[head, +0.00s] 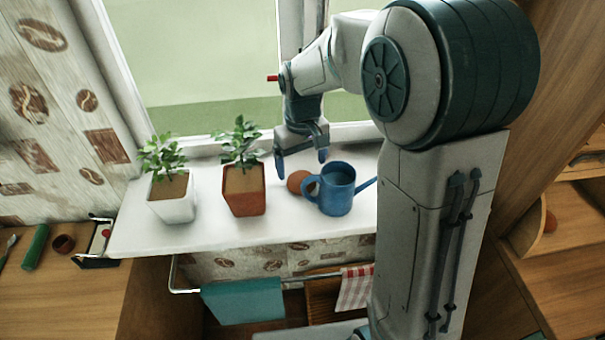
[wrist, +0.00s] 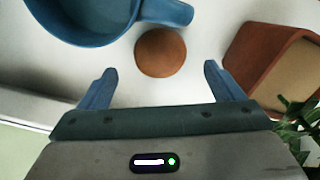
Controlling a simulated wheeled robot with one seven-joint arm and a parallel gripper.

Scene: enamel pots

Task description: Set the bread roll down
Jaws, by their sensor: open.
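The bread roll (head: 297,181) is a small round brown thing on the white windowsill (head: 270,226), between the terracotta plant pot and the blue watering can. In the wrist view the roll (wrist: 161,52) lies just beyond the gap between my fingertips, apart from both. My gripper (head: 302,164) is open and empty, with blue fingers pointing down over the sill behind the roll. It also shows in the wrist view (wrist: 154,72), its fingers spread wide.
The blue watering can (head: 337,190) stands close to the roll's right; its handle is nearest. A terracotta pot (head: 244,199) and a white pot (head: 172,203), both with plants, stand left. The window is behind. A rail with a teal towel (head: 243,302) hangs below the sill.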

